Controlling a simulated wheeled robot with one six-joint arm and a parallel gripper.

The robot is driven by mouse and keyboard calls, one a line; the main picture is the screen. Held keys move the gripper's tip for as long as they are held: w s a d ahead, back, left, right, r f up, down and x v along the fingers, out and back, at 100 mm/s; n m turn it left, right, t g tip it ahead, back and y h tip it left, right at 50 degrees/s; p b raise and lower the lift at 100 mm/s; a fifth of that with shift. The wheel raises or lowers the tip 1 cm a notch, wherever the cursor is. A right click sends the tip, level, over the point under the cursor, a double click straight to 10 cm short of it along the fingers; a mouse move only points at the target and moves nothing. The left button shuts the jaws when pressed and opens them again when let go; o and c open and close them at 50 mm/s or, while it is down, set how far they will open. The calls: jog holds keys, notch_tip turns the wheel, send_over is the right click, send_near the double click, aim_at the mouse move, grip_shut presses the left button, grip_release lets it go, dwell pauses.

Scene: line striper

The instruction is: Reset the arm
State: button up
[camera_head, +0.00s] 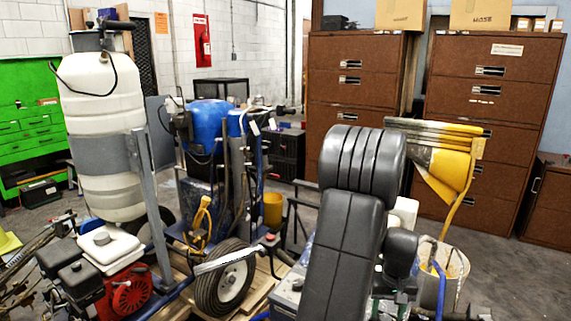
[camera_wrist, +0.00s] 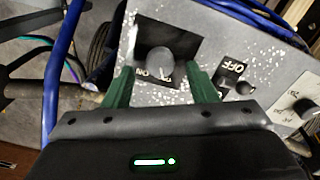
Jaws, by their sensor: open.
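In the wrist view my gripper (camera_wrist: 159,70) has two green fingers spread apart, with a gap between them. A round grey knob (camera_wrist: 160,62) shows in that gap, in a dark recess marked ON, on a grey, paint-speckled control panel (camera_wrist: 205,45). I cannot tell whether the fingers touch the knob or the panel.
A black OFF switch (camera_wrist: 232,80) and another dial (camera_wrist: 304,106) lie right of the fingers. The head view shows a white-tank machine (camera_head: 103,110), a blue-tank striper (camera_head: 208,125), brown cabinets (camera_head: 490,95) and open floor at right.

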notch_tip(320, 180, down, 2)
jog(key=shift+f, duration=0.1)
dwell(0.5)
